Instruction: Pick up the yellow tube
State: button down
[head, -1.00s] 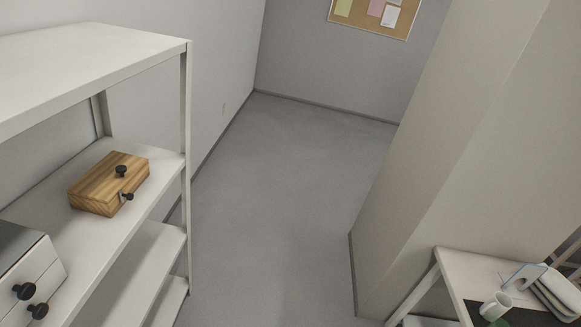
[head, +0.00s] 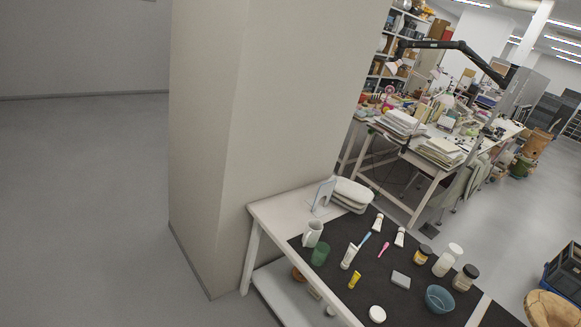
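A small yellow tube (head: 354,281) lies on the dark mat of the white table (head: 264,212) at the lower right of the head view. It is near the mat's left edge, just below a larger white tube (head: 349,256). Two more white tubes, one at the back (head: 377,222) and one to its right (head: 400,237), lie farther up the mat. My gripper does not show in the view.
A white mug (head: 312,234), green cup (head: 320,254), grey block (head: 401,280), blue bowl (head: 439,298) and several jars share the mat. A beige pillar (head: 260,120) stands beside the table. Open floor (head: 85,200) lies to the left.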

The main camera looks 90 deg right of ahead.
aim_at(356, 276)
jog(key=z, duration=3)
jog(key=k, duration=0.65)
jog(key=u, duration=0.15)
